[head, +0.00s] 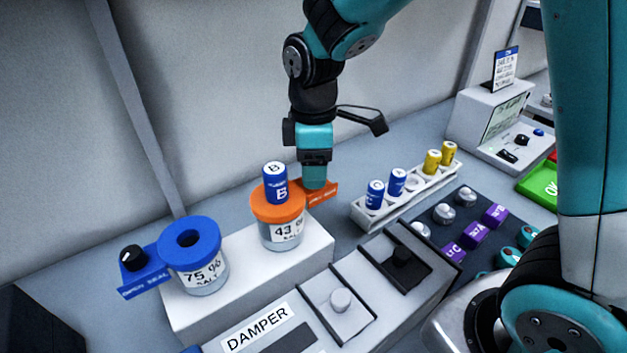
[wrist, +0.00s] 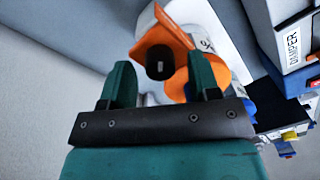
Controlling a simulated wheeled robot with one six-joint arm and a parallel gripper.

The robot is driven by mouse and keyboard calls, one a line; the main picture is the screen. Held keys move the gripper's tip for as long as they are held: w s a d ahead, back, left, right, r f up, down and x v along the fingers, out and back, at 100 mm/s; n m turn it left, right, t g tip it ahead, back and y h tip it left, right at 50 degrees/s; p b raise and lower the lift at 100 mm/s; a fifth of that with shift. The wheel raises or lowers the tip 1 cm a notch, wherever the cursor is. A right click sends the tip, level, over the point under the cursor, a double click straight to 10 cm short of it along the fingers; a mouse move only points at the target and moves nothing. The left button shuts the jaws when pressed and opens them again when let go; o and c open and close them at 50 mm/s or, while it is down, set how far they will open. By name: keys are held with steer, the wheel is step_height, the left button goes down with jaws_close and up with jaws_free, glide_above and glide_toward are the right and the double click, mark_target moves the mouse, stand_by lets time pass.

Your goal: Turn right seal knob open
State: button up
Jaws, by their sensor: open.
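The right seal knob (wrist: 160,62) is black with a small pale mark on its top. It sits on the orange bracket (wrist: 172,27), which joins the orange lid of the right jar. My gripper (wrist: 161,66) is open, with one green finger on each side of the knob in the wrist view. I cannot tell whether the fingers touch it. In the head view my gripper (head: 314,178) points down over the orange bracket (head: 322,194) and hides the knob. The right jar (head: 283,226) reads 43 and has a blue sensor marked B (head: 275,188) standing in its lid.
The left jar (head: 197,270) has a blue lid with an open hole and its own black knob (head: 132,257). A white rack (head: 385,212) with blue and yellow cylinders stands to the right. The damper panel (head: 258,333) is in front. The wall is close behind.

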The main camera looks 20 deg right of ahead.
steer(key=shift+f, duration=0.1)
steer(key=c, duration=0.9)
steer(key=shift+m, duration=0.3)
steer(key=m+p, duration=0.1)
steer(key=m, duration=0.3)
steer(key=shift+p, duration=0.3)
steer(key=m+p, duration=0.1)
steer(key=m, duration=0.3)
steer(key=m+p, duration=0.1)
steer(key=m, duration=0.8)
steer(key=shift+t+p, duration=0.3)
steer(key=shift+p, duration=0.05)
